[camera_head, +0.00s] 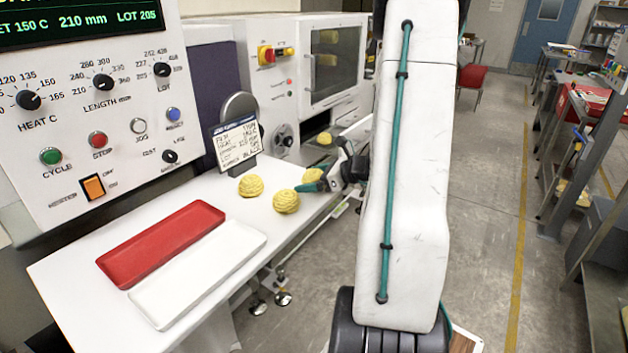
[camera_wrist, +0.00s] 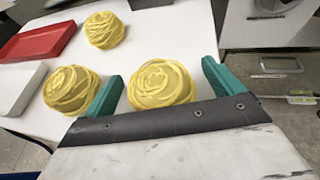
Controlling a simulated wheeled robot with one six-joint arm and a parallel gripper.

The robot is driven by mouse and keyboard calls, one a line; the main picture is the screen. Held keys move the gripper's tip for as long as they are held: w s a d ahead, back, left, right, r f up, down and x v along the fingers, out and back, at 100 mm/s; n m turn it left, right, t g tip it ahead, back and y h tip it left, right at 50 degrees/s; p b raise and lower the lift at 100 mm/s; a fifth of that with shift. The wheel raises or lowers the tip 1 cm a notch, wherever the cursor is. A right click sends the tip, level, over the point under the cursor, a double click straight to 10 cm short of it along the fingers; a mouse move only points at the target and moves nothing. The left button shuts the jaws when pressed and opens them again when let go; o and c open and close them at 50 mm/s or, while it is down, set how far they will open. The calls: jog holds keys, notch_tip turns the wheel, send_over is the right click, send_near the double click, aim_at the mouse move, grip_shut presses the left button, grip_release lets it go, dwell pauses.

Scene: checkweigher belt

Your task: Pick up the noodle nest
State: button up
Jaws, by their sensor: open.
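Three yellow noodle nests sit on the white table. One nest (camera_head: 313,175) is at my gripper (camera_head: 328,172), partly hidden by it in the head view. In the wrist view this nest (camera_wrist: 160,84) lies between the two teal fingers of my open gripper (camera_wrist: 161,70), nearer the left finger. Whether a finger touches it I cannot tell. A second nest (camera_head: 286,201) is just outside the left finger, also in the wrist view (camera_wrist: 70,88). A third nest (camera_head: 251,185) is farther off, by the sign, and shows at the wrist view's top (camera_wrist: 105,30).
A red tray (camera_head: 162,243) and a white tray (camera_head: 198,272) lie on the table at left. A card sign (camera_head: 236,142) stands behind the nests. A control panel (camera_head: 100,100) rises at left. Another nest (camera_head: 324,138) is at the cabinet machine (camera_head: 305,75).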

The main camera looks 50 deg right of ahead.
jog(key=c, duration=1.1)
jog(key=shift+r, duration=0.15)
jog(key=shift+r, duration=0.6)
notch_tip(320, 180, up, 2)
jog(key=shift+r, duration=0.15)
jog(key=s+d, duration=0.3)
jog(key=s, duration=0.1)
jog(key=s+d, duration=0.3)
jog(key=s, duration=0.1)
jog(key=s+d+r, duration=0.1)
jog(key=s+d, duration=0.2)
jog(key=s, duration=0.2)
jog(key=shift+s+r, duration=0.1)
